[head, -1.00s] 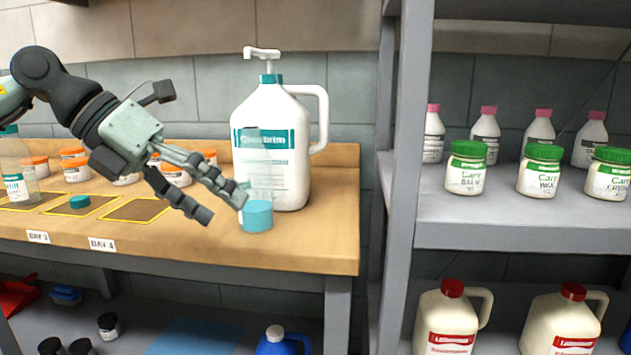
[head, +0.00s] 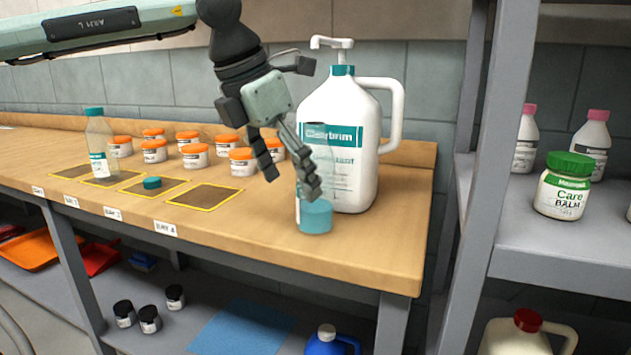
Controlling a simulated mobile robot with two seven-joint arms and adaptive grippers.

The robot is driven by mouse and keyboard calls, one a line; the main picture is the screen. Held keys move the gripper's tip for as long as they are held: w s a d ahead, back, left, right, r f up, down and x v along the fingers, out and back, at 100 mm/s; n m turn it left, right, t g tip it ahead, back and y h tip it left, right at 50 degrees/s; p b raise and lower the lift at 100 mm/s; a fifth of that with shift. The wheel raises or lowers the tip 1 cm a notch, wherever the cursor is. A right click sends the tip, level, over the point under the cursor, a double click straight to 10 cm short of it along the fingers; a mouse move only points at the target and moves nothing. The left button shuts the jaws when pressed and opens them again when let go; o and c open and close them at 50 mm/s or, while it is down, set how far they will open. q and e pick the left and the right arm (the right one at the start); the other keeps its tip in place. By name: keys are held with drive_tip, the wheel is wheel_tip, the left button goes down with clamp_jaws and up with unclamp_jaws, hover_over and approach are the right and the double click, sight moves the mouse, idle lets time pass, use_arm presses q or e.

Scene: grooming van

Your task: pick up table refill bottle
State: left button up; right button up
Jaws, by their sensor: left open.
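A clear open bottle (head: 317,214) with teal liquid in its bottom stands upright on the wooden table (head: 403,232), in front of the large white pump jug (head: 350,200). Its upper part is see-through against the jug. My left gripper (head: 291,185) is open and points down at the bottle's left side. One finger overlaps the bottle in the picture; I cannot tell whether it touches. Another clear bottle with a teal cap and label (head: 98,150) stands on a marked bay at the left. My right gripper is not in view.
Several orange-lidded jars (head: 195,156) stand at the back of the table. A loose teal cap (head: 152,183) lies on a bay pad, and the bay (head: 206,197) nearest the bottle is empty. A grey shelf unit (head: 540,236) with bottles and jars stands at the right.

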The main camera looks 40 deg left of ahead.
use_arm(q)
drive_tip(key=shift+w+d, duration=0.1)
drive_tip(key=shift+w, duration=0.55)
drive_tip(key=w, duration=0.2)
drive_tip(key=w+d+p, duration=0.1)
drive_tip(key=w, duration=0.1)
drive_tip(key=shift+f, duration=0.55)
drive_tip(key=c, duration=1.3)
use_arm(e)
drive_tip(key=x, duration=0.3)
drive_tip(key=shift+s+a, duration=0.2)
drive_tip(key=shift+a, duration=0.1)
use_arm(q)
drive_tip(key=shift+r, duration=0.1)
drive_tip(key=shift+c, duration=0.2)
